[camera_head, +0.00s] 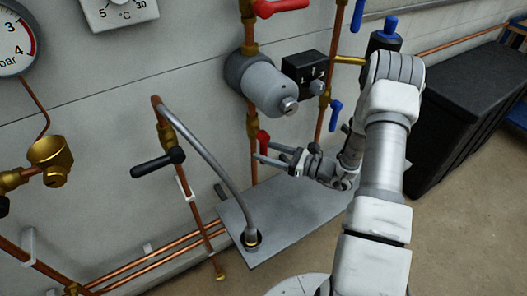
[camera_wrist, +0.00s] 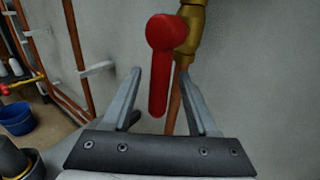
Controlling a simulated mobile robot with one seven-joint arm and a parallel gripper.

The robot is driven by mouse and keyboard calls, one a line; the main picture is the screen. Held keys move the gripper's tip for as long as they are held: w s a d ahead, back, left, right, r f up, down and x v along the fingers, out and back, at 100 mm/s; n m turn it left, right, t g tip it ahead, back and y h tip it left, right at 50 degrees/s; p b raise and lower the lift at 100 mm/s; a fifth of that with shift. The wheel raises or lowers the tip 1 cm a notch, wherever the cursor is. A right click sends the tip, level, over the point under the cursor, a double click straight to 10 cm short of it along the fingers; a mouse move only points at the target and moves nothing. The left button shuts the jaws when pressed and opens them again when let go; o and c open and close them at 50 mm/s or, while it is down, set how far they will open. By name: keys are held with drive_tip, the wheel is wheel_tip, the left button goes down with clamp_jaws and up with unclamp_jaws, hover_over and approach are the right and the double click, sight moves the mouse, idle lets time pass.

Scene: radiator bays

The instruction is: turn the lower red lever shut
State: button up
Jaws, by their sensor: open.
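The lower red lever (camera_head: 263,141) sits on a brass valve on a vertical copper pipe, below the grey cylinder on the wall. In the wrist view the lever (camera_wrist: 159,88) hangs down from its round hub, roughly along the pipe. The brass valve body (camera_wrist: 192,25) is just behind and to the right. My gripper (camera_head: 262,152) reaches left toward the lever, with its fingers open. In the wrist view my gripper (camera_wrist: 161,74) has one finger on each side of the handle, with visible gaps. I cannot tell how deep the handle sits between them.
An upper red lever (camera_head: 280,6) and the grey cylinder (camera_head: 267,86) are above. A blue lever (camera_head: 335,114) is on the pipe to the right. A grey hose (camera_head: 203,153) and black-handled valve (camera_head: 158,163) are left. A grey plate (camera_head: 283,222) lies below.

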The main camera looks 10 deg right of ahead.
drive_tip(key=shift+w+a, duration=0.4)
drive_tip(key=shift+a, duration=0.05)
clamp_jaws()
idle(1.2)
